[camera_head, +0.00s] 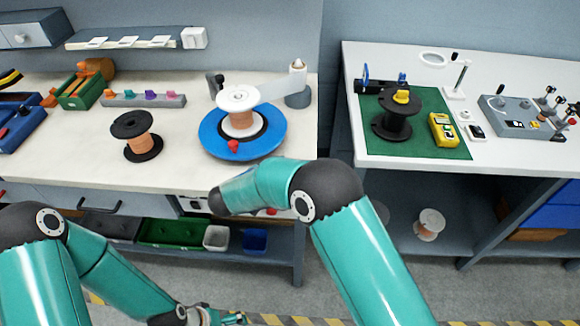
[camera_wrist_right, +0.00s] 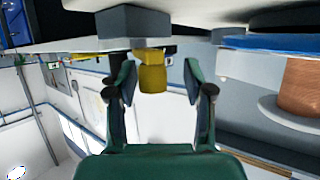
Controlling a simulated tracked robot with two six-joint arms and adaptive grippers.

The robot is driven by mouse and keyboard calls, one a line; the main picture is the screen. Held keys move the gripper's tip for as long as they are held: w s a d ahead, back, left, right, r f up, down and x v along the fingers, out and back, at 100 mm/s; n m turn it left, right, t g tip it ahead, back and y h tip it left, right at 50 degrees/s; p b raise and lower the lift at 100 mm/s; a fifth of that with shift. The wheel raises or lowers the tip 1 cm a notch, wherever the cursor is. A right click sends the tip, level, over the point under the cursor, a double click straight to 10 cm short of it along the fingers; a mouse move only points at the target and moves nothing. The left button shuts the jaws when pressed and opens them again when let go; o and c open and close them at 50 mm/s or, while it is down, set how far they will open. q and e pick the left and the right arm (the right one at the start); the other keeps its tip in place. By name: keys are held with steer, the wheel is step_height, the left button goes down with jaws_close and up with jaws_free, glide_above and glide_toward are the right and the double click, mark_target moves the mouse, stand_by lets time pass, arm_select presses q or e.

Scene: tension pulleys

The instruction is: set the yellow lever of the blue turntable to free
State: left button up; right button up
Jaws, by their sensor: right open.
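The blue turntable (camera_head: 214,139) lies on the left bench with a copper-wound spool (camera_head: 240,122) and a red knob (camera_head: 233,146) on it. Its blue edge (camera_wrist_right: 272,43) also shows at the upper right of the right wrist view, which looks upside down. The yellow lever (camera_wrist_right: 152,74) is at a grey block (camera_wrist_right: 128,22) in that view. My right gripper (camera_wrist_right: 159,78) is open, with the lever appearing between its fingers; contact cannot be told. In the head view the lever and right gripper are not visible. My left gripper (camera_head: 230,318) is low at the bottom edge, its fingers unclear.
A black-flanged copper spool (camera_head: 137,137) stands left of the turntable. A grey post (camera_head: 298,88) stands behind it on the right. The right bench (camera_head: 400,160) holds a green mat (camera_head: 450,152), a black spool (camera_head: 397,118) and a yellow meter (camera_head: 442,130). A gap separates the benches.

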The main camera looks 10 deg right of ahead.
steer(key=shift+r, duration=0.1)
steer(key=shift+r, duration=0.2)
step_height(320, 180, up, 9)
steer(key=shift+r, duration=0.15)
stand_by(0.3)
